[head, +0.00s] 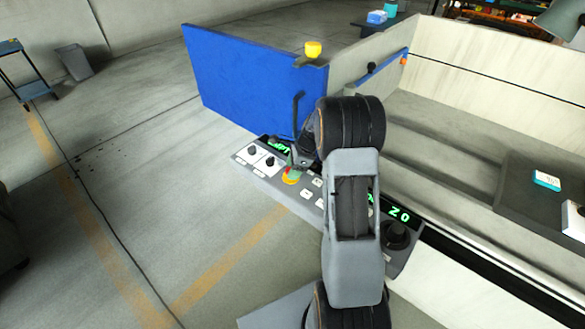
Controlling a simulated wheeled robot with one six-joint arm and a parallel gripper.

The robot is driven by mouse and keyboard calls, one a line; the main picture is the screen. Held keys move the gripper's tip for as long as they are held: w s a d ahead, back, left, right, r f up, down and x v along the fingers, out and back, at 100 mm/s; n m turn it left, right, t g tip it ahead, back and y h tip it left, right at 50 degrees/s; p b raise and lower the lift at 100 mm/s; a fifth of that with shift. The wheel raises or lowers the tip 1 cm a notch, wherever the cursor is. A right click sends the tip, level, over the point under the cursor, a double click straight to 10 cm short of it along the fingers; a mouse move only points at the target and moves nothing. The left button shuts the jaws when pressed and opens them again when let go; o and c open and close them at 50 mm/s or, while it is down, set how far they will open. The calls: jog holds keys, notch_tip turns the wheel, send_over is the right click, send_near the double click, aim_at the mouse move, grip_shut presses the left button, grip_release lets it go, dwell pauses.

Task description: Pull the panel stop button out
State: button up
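The panel stop button (291,178), red with a yellow ring around it, sits on the left part of the light grey control panel (262,176). My gripper (295,161) is just above and behind the button in the picture, pointing down towards the panel. My arm's wrist and forearm hide much of the gripper and the middle of the panel. The fingers are small and dark, with a little green showing beside them. I cannot tell whether they touch the button or how far apart they are.
The panel also bears black knobs (252,150), pale keys, green displays (399,215) and a large dark dial (397,235). A blue screen (240,80) stands behind it.

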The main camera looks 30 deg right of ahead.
grip_shut()
jog(key=shift+r+p, duration=0.75)
jog(key=shift+w+f, duration=0.1)
jog(key=shift+f, duration=0.05)
jog(key=shift+o, duration=1.3)
grip_release()
jog(key=v, duration=1.4)
